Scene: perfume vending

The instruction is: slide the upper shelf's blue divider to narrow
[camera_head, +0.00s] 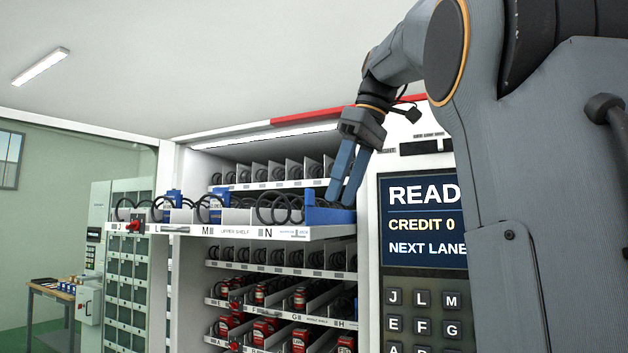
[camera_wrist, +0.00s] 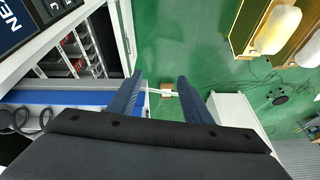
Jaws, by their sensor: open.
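The upper shelf (camera_head: 240,232) is pulled out of the vending machine and carries lane labels J, L, M and N. A blue divider (camera_head: 328,215) stands at its right end, beside the black coils of lane N. More blue pieces stand at its left (camera_head: 172,198) and middle (camera_head: 217,212). My gripper (camera_head: 341,196) is open, with its blue fingers pointing down close above the right divider. I cannot tell whether they touch it. In the wrist view, a long blue strip (camera_wrist: 65,97), which looks like this divider, reaches towards the left finger of my gripper (camera_wrist: 160,82).
The display and keypad panel (camera_head: 423,250) is just right of the shelf. Lower shelves (camera_head: 285,315) hold red items behind coils. A green cabinet (camera_head: 125,250) and a wooden table (camera_head: 50,290) stand at the left. Green floor (camera_wrist: 180,50) shows below the gripper.

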